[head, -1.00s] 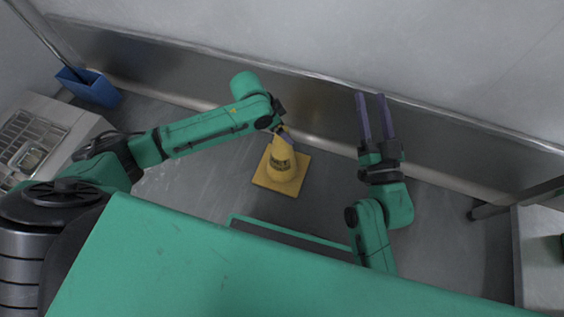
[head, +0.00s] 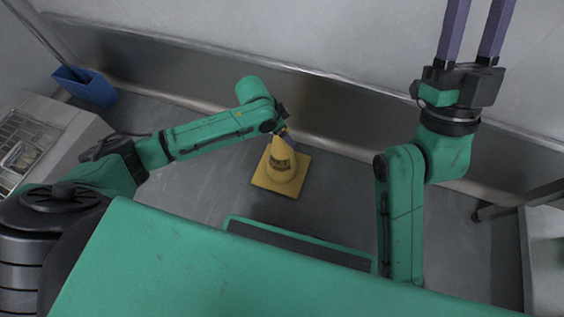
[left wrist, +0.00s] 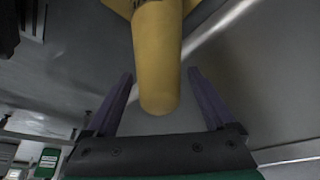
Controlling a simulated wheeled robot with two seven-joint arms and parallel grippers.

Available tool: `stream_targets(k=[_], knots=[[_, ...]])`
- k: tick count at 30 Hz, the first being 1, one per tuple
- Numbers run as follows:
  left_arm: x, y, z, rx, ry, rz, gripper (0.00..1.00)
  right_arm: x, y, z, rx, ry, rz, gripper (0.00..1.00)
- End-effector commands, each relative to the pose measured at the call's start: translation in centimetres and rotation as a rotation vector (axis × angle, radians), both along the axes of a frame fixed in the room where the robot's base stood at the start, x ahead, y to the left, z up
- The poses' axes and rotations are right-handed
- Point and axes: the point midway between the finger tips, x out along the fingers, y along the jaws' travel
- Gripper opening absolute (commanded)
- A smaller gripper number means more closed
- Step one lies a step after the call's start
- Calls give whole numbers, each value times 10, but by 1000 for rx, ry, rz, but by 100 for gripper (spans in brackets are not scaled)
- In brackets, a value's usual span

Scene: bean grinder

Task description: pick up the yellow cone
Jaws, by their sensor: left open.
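The yellow cone (head: 283,165) stands upright on its square base on the floor, with dark lettering on its side. My left gripper (head: 285,134) is at the cone's top in the head view, its fingers mostly hidden by the wrist. In the left wrist view the left gripper (left wrist: 160,73) is open, and the cone's rounded top (left wrist: 157,85) lies between its two purple fingers, with gaps on both sides.
A wall with a metal lower panel (head: 340,125) runs behind the cone. A blue bin (head: 88,88) with a pole stands at the far left, by a pale unit (head: 40,135). A table (head: 545,250) is at the right. Floor around the cone is clear.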

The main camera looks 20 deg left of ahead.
Motion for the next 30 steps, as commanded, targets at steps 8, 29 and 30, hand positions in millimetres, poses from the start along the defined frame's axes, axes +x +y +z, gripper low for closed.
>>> stream_targets(k=[8,29,30], knots=[[0,0,0,0,0,0,69,-1,0,2,1,-6,-1,50],[0,0,3,1,1,0,0,1,0,1,0,4,1,50],[0,0,4,1,1,0,0,3,0,0,0,14,2,50]])
